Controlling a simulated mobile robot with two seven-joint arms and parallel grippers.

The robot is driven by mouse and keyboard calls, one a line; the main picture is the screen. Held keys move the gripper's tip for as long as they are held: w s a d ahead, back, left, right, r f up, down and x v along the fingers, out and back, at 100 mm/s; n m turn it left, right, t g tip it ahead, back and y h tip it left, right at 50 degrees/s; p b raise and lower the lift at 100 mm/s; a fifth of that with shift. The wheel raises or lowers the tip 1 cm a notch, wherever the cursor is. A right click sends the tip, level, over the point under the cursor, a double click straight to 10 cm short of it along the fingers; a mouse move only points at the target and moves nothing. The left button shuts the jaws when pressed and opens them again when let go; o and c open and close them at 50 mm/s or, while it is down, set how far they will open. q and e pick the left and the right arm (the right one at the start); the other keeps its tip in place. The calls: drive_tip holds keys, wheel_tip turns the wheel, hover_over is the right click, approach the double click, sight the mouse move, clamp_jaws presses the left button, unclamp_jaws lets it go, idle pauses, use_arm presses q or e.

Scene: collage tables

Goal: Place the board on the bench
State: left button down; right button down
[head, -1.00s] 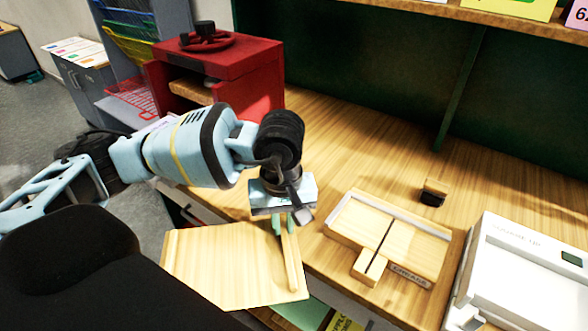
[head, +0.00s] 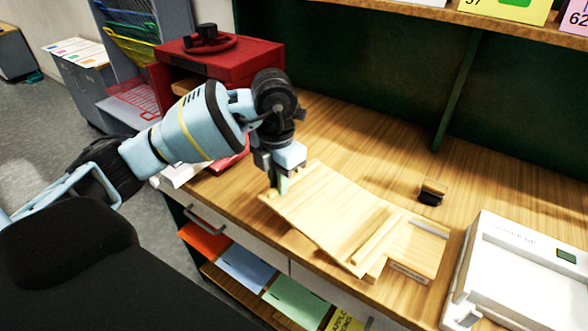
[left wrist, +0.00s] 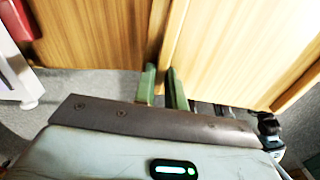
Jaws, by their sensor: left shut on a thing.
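The board (head: 325,212) is a pale wooden panel with a raised strip along each of two opposite ends. It is over the bench (head: 335,130), near the front edge, and its right end covers part of a wooden jig. I cannot tell whether it touches the bench or the jig. My left gripper (head: 278,186) is shut on the strip at the board's left end. In the left wrist view, the green fingers (left wrist: 163,88) are around an edge strip of the board (left wrist: 235,45). My right gripper is in neither view.
The partly covered jig (head: 425,243) lies on the bench to the right. A white machine (head: 520,265) stands beyond it. A small dark-based block (head: 432,193) sits behind. A red press (head: 220,65) stands at the back left. Open bench lies behind the board.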

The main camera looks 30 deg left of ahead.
use_arm(q)
drive_tip(key=n, duration=0.3)
drive_tip(key=a+n, duration=0.1)
drive_tip(key=shift+w+r, duration=0.35)
drive_tip(key=a+f+n, duration=0.1)
drive_tip(key=n, duration=0.4)
drive_tip(key=w+a+f+n, duration=0.1)
drive_tip(key=a+n, duration=0.1)
drive_tip(key=n, duration=0.3)
drive_tip(key=a+f+n, duration=0.1)
drive_tip(key=f+n, duration=0.1)
drive_tip(key=n, duration=0.4)
drive_tip(key=shift+w+a, duration=0.15)
drive_tip(key=shift+f, duration=2.45)
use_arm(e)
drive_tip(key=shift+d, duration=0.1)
use_arm(q)
drive_tip(key=c, duration=1.8)
unclamp_jaws()
drive_tip(key=o, duration=0.3)
